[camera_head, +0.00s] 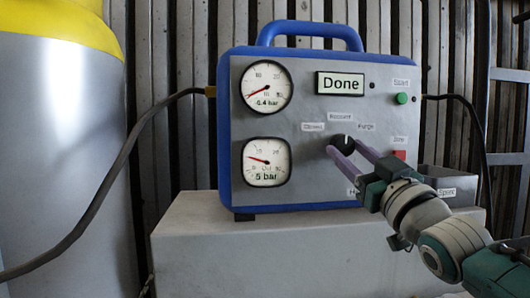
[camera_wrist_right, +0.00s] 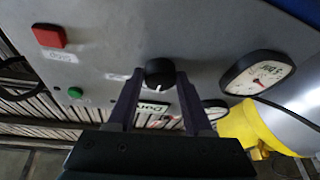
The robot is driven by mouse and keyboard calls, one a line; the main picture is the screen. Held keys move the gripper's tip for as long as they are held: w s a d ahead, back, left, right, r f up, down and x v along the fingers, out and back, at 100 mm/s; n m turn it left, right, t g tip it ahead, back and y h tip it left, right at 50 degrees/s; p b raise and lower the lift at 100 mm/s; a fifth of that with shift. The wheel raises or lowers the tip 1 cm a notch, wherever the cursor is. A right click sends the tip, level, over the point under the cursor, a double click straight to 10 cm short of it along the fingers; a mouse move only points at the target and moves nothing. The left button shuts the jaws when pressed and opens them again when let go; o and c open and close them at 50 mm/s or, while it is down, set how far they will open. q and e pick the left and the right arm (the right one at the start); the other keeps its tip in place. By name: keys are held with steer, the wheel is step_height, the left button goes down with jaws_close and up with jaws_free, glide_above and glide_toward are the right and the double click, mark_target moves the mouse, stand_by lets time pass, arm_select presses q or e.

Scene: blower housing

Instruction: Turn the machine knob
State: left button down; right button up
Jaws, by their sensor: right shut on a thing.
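The machine (camera_head: 280,200) is a blue-framed box with a grey front panel on a grey block. Its black round knob (camera_head: 342,149) sits low in the middle of the panel, among small labels. A white mark on the knob points roughly up in the head view. The knob also shows in the right wrist view (camera_wrist_right: 159,72). My right gripper (camera_head: 346,145) reaches in from the lower right, with its two purple fingers on either side of the knob, shut on it. The display (camera_head: 340,83) reads "Done". My left gripper is not in view.
A small grey bin (camera_head: 450,182) stands beside the machine. A large yellow-topped cylinder (camera_head: 60,150) stands at left, with a dark hose (camera_head: 126,166) nearby.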

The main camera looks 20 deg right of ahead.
jaws_close()
steer(key=n, duration=0.1)
steer(key=n+y+p, duration=0.1)
steer(key=n, duration=0.1)
steer(key=n+y+p, duration=0.1)
steer(key=shift+d+r+n+g, duration=0.15)
steer(key=shift+r+n+g, duration=0.1)
steer(key=shift+n+g, duration=0.05)
steer(key=n+y+p, duration=0.1)
steer(key=n, duration=0.1)
steer(key=n+g+y+p, duration=0.1)
steer(key=n+p, duration=0.1)
steer(key=shift+s+d+r+n, duration=0.1)
steer(key=shift+d+r+n, duration=0.1)
steer(key=shift+n, duration=0.2)
steer(key=n+p, duration=0.1)
steer(key=n, duration=0.1)
steer(key=n+g+y+p, duration=0.1)
steer(key=n+p, duration=0.1)
steer(key=shift+r+g, duration=0.1)
steer(key=shift+g, duration=0.2)
steer(key=shift+n+g+p, duration=0.3)
steer(key=shift+n+p, duration=0.3)
steer(key=shift+n, duration=0.1)
